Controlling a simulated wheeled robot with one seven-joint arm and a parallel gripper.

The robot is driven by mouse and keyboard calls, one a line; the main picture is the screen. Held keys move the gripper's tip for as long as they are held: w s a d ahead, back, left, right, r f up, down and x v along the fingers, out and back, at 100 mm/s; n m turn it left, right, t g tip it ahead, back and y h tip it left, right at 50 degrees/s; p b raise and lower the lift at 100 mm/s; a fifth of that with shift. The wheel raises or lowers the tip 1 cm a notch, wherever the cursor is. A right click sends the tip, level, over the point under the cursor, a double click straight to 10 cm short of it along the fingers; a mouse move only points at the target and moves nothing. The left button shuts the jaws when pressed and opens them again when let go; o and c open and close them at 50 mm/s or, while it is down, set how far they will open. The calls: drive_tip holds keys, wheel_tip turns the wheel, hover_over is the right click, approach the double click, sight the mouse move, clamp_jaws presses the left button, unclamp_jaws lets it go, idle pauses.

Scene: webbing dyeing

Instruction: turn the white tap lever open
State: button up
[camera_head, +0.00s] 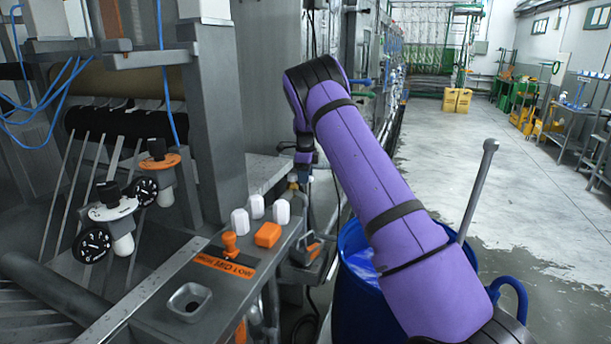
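My purple arm reaches forward from the lower right and bends down at its far end. My gripper (304,160) is a small dark shape there, beside the machine frame; its fingers are too small and dark to tell open from shut. White knobs or levers (240,221), (257,206) and (281,211) stand on the grey panel (222,292), nearer to the camera than my gripper. I cannot tell which white part is the tap lever, or whether it is behind my arm. My gripper appears apart from these white parts.
Orange knobs (268,234) sit beside the white ones. A blue barrel (350,300) with a grey rod (478,190) stands under and beside my arm. Open concrete floor (500,170) lies to the right.

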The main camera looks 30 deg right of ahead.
drive_tip(key=shift+r, duration=0.1)
wheel_tip(320, 180, up, 11)
drive_tip(key=shift+f, duration=0.2)
idle(0.4)
idle(0.3)
